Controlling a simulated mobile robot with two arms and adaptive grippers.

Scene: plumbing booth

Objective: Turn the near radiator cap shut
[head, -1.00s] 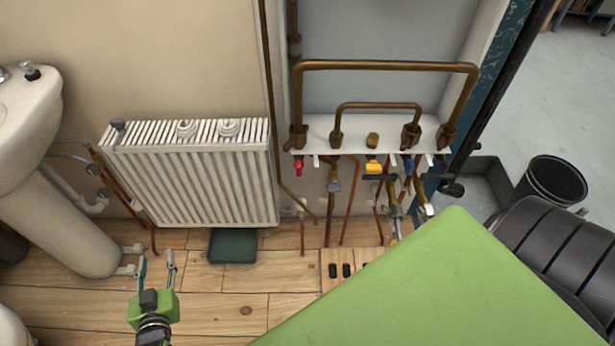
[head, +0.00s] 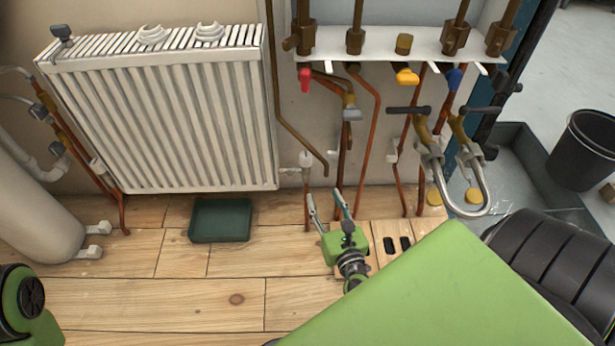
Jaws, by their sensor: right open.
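The white ribbed radiator (head: 165,125) hangs on the wall at the left. A small white valve cap (head: 305,160) sits by its lower right corner, on a thin copper pipe. Another white cap (head: 97,166) is at its lower left corner, and a grey knob (head: 61,34) is at its top left. I cannot tell for sure which is the near cap. My right gripper (head: 327,200) is open and empty, its fingers pointing up toward the wall. It is below the lower right cap in the picture and apart from it. My left gripper is not in view.
A green tray (head: 220,220) lies on the wooden floor below the radiator. Right of the radiator are copper pipes, a red valve handle (head: 305,79) and a yellow one (head: 407,77). A wooden block with black slots (head: 391,245) lies beside my gripper. A black bucket (head: 585,150) stands right.

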